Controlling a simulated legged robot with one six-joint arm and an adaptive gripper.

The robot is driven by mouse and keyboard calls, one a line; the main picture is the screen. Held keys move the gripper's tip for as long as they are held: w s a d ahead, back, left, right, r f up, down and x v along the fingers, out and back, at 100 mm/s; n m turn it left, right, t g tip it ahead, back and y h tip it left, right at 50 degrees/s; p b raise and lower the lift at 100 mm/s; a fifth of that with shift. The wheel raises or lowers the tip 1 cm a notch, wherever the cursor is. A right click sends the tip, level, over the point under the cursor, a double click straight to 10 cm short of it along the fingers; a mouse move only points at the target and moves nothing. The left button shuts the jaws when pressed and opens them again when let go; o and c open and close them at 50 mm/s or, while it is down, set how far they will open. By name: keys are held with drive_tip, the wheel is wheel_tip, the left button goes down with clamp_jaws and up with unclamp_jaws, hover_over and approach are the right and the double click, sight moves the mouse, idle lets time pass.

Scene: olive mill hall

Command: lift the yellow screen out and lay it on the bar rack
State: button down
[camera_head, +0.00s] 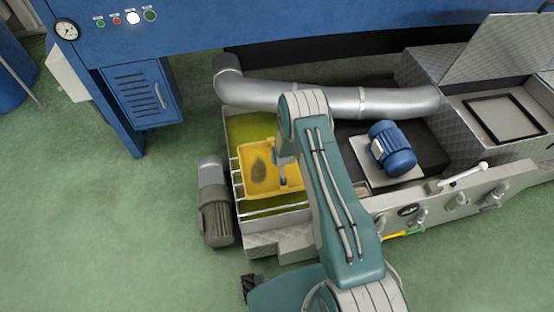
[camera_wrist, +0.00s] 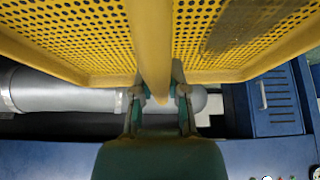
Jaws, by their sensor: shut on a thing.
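The yellow screen (camera_head: 257,170) is a shallow perforated tray with a dark smear on it. In the head view it is over the open tank (camera_head: 240,214) with olive-green contents; I cannot tell how far it is above them. In the wrist view the screen (camera_wrist: 95,35) fills the top, with a yellow bar handle (camera_wrist: 150,45) along its middle. My gripper (camera_wrist: 158,93) is shut on this handle; the gripper also shows in the head view (camera_head: 282,180). Thin pale bars (camera_head: 275,209), perhaps the bar rack, cross the tank's near side. My arm hides the tank's right part.
A grey motor (camera_head: 215,205) stands left of the tank. A fat silver pipe (camera_head: 330,100) runs behind it. A blue motor (camera_head: 392,148) and a valve panel (camera_head: 465,200) are to the right. A blue cabinet (camera_head: 140,92) is at back left. Green floor at left is clear.

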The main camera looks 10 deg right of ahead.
sight(277, 171)
drive_tip(key=shift+w+f, duration=0.2)
drive_tip(key=shift+f, duration=3.75)
drive_tip(key=shift+f, duration=0.5)
drive_tip(key=c, duration=0.6)
unclamp_jaws()
drive_tip(key=shift+s+f, duration=0.1)
drive_tip(key=shift+s, duration=0.05)
drive_tip(key=v, duration=1.2)
